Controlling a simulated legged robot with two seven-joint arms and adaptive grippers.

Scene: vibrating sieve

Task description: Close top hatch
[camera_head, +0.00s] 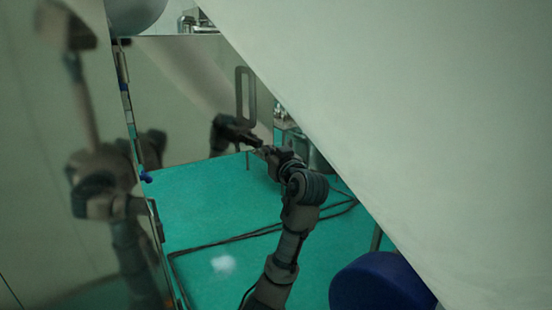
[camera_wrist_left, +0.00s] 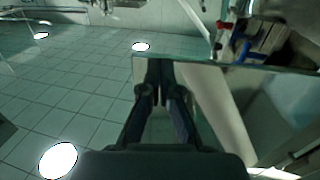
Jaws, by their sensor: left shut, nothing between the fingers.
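A shiny, mirror-like panel (camera_head: 190,110) with a grey loop handle (camera_head: 245,97) stands open at the middle left of the head view; it looks like the hatch, though I cannot be sure. My left gripper (camera_head: 260,151) is at its lower right edge, below the handle, with its reflection in the panel. In the left wrist view, the shut, empty fingers (camera_wrist_left: 160,68) are at the top edge of a reflective panel (camera_wrist_left: 215,105). I cannot tell whether they touch it. My right gripper is not in view.
A large pale slanted surface (camera_head: 420,110) fills the right of the head view. A mirror-like wall (camera_head: 40,180) on the left reflects my arm. A dark blue round object (camera_head: 380,284) is at lower right. Dark cables (camera_head: 240,238) lie on the green floor (camera_head: 200,205).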

